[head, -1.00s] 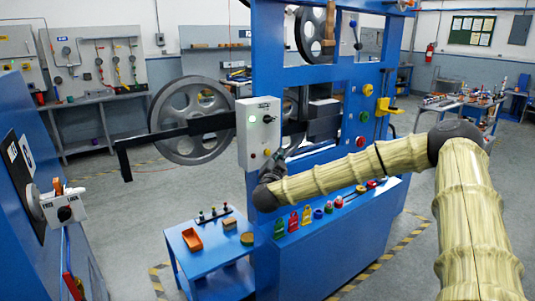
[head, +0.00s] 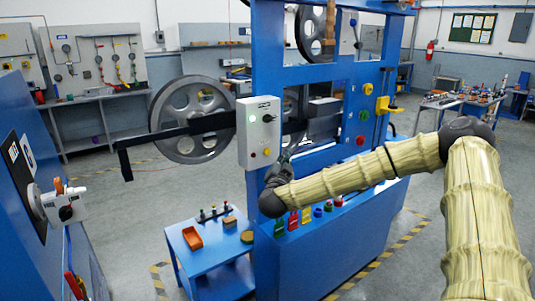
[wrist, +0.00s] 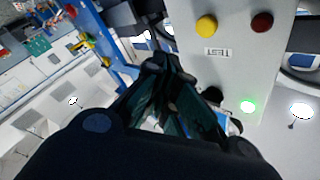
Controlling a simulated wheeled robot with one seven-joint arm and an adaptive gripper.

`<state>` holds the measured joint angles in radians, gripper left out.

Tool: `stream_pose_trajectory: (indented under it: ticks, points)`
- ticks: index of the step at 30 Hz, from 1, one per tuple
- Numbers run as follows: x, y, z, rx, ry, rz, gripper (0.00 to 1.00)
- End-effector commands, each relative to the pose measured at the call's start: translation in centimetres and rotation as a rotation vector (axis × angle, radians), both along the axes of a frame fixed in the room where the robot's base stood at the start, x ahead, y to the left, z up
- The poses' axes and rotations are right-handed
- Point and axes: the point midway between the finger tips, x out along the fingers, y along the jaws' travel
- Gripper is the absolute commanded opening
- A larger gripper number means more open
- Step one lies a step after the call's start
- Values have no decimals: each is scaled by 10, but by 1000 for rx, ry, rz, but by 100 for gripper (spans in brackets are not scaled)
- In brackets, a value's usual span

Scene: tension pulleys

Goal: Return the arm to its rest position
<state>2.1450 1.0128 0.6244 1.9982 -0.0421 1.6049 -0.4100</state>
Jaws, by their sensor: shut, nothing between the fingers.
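My arm (head: 345,178) reaches from the right of the head view toward the blue machine frame. My gripper (head: 284,160) is at its far end, small and dark, just right of and below the grey control box (head: 247,141). In the wrist view my gripper (wrist: 168,72) is shut with nothing held. The same box (wrist: 235,55) is close beside the fingers there, showing a yellow button, a red button, a black knob and a lit green lamp. I cannot tell whether the fingers touch it.
The blue frame (head: 267,60) carries large grey pulleys (head: 190,120) and a black bar. A ledge below my forearm holds coloured tags and small items. A low blue table (head: 215,262) with an orange tray (head: 192,238) stands left. Open floor (head: 120,220) lies further left.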

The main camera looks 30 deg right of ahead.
Motion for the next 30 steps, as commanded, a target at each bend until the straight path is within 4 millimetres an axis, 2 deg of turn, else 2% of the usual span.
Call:
stream_pose_trajectory:
  ticks: [10,14,17,23,26,30]
  points:
    - [0,1,-1,0,2,3,0]
    - [3,19,-16,-4,33,45,0]
    - [6,51,-44,-12,90,121,0]
    - [-2,130,-126,-16,260,317,0]
    - [-16,167,-169,-13,355,411,0]
    - [-45,214,-229,-6,494,534,0]
